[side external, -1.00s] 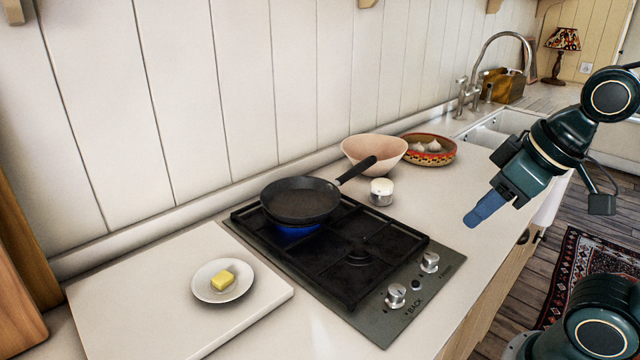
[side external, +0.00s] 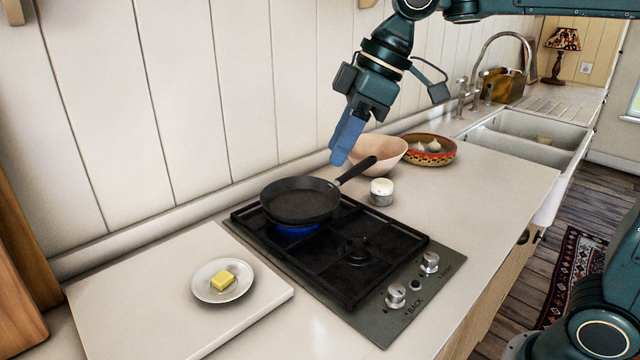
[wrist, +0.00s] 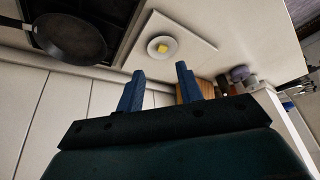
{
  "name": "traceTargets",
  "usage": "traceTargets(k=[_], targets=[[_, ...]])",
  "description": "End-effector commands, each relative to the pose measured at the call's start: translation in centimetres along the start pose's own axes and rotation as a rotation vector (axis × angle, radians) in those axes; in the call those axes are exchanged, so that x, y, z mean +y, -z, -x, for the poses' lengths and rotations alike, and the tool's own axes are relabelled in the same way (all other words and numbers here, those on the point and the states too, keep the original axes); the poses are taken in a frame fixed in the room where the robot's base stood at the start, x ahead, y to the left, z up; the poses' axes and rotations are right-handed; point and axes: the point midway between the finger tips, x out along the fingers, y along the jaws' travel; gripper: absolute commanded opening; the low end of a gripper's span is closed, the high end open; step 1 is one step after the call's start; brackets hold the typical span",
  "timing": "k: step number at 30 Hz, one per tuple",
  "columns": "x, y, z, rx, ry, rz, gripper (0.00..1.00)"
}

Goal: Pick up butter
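A yellow block of butter (side external: 222,281) sits on a small white plate (side external: 204,293), which rests on a pale board (side external: 130,310) at the left of the counter. In the wrist view the butter (wrist: 162,48) on its plate (wrist: 151,47) shows ahead of the fingers. My gripper (side external: 342,158) has blue fingers and is above the counter near the pan handle, well to the right of the butter and higher. In the wrist view my gripper (wrist: 160,75) has its two fingers apart with nothing between them.
A pink bowl (side external: 388,150), a patterned bowl with garlic (side external: 432,158) and a small white-topped pot (side external: 381,192) stand behind and right of the hob.

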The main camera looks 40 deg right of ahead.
Motion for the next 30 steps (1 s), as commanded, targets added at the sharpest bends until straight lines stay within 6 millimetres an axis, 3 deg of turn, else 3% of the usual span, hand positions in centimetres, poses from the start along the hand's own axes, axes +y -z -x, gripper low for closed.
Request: traceTargets(k=[6,15,30], targets=[[1.4,3.8,-2.4,-0.014,0.078,0.165,0.36],[3.1,7.7,-6.6,-0.028,0.177,0.396,0.36],[5.2,10.6,-15.4,-0.041,0.325,0.780,0.36]])
